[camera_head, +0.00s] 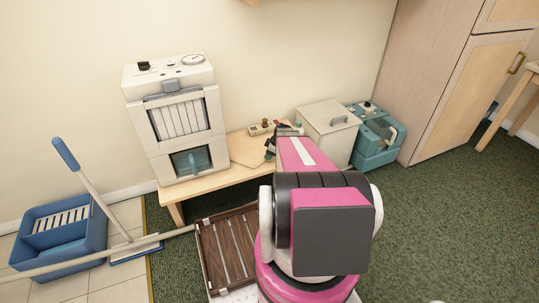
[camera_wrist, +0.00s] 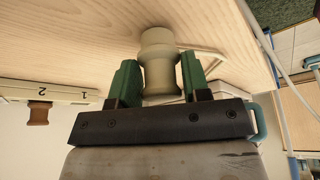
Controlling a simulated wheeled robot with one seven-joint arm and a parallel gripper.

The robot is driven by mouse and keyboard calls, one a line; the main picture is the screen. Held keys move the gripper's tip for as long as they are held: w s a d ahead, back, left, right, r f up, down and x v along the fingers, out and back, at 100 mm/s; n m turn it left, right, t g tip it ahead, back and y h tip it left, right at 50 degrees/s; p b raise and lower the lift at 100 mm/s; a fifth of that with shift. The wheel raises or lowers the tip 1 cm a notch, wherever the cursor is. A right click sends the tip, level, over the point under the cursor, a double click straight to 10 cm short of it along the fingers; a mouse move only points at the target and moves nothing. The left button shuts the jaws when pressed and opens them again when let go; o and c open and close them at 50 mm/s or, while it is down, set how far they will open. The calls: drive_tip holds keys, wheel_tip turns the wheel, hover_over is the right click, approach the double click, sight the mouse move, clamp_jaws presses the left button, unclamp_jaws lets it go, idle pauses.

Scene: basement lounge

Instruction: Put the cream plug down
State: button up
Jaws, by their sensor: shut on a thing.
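The cream plug (camera_wrist: 158,50) is a pale, spool-shaped piece in the wrist view. My gripper (camera_wrist: 158,78) is shut on it, with a green finger on either side of its narrower part. The plug's far end is at or very near the light wooden bench top (camera_wrist: 70,40); I cannot tell whether it touches. In the head view my gripper (camera_head: 272,146) is over the bench (camera_head: 232,152), mostly hidden by my own arm, and the plug cannot be made out there.
A cream strip (camera_wrist: 58,94) numbered 1 and 2 holds a brown plug (camera_wrist: 38,113). A white cabinet machine (camera_head: 175,120) stands left on the bench. A lidded cream box (camera_head: 328,132) and a teal machine (camera_head: 375,135) stand right. A slatted brown tray (camera_head: 228,250) lies below.

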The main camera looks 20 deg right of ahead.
drive_tip(key=shift+f, duration=0.15)
drive_tip(key=o, duration=1)
drive_tip(key=shift+c, duration=0.2)
drive_tip(key=v, duration=1.2)
drive_tip(key=o, duration=0.5)
drive_tip(key=shift+o, duration=0.2)
